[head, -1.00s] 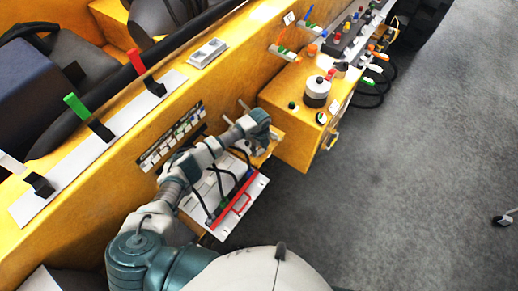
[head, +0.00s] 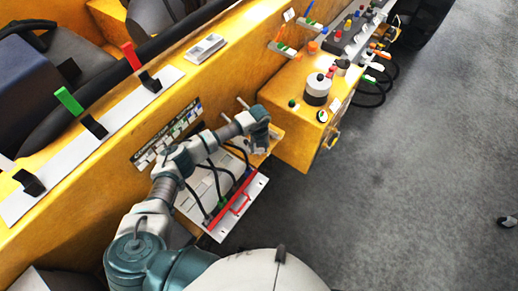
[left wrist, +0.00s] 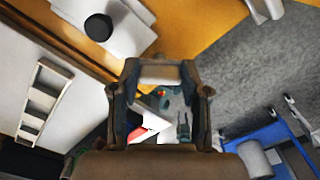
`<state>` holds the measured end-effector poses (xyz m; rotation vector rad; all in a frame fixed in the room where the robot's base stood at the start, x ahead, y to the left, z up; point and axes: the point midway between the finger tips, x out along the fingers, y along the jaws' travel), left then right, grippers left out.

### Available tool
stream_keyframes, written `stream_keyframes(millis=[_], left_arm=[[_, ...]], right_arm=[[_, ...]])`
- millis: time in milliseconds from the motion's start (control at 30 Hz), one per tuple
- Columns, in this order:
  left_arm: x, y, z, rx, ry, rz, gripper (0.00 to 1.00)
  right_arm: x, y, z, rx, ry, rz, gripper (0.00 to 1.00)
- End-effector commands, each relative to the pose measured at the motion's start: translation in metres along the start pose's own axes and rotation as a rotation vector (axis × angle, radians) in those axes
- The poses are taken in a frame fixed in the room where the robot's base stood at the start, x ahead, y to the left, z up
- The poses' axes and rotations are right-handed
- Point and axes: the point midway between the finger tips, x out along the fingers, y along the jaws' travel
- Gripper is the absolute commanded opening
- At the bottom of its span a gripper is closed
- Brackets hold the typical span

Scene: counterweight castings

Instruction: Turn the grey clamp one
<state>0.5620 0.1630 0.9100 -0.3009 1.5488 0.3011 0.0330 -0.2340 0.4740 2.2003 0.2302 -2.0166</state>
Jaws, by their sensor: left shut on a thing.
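My left gripper (head: 258,125) reaches over a small yellow bracket (head: 272,140) on the side of the yellow machine body. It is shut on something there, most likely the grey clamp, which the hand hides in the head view. Thin grey pins (head: 242,104) stick out just beside the hand. In the left wrist view the two dark fingers (left wrist: 160,105) stand on either side of a pale grey bar (left wrist: 158,74). How far the clamp is turned cannot be told. My right gripper is not in view.
A yellow box with a grey and white knob (head: 317,88) juts out right of the hand. Green (head: 69,100) and red (head: 132,56) levers stand left. Grey floor is open at right.

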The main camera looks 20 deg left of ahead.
Motion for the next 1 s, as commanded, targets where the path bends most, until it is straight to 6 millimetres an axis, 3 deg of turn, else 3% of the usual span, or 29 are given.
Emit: stream_keyframes(millis=[600, 1000], left_arm=[[0.005, 0.000, -0.004, 0.550, 0.011, 0.002, 0.11], [0.004, 0.002, -0.005, 0.731, 0.014, 0.003, 0.11]], right_arm=[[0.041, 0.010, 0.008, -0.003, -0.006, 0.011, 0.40], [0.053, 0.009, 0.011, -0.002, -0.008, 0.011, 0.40]])
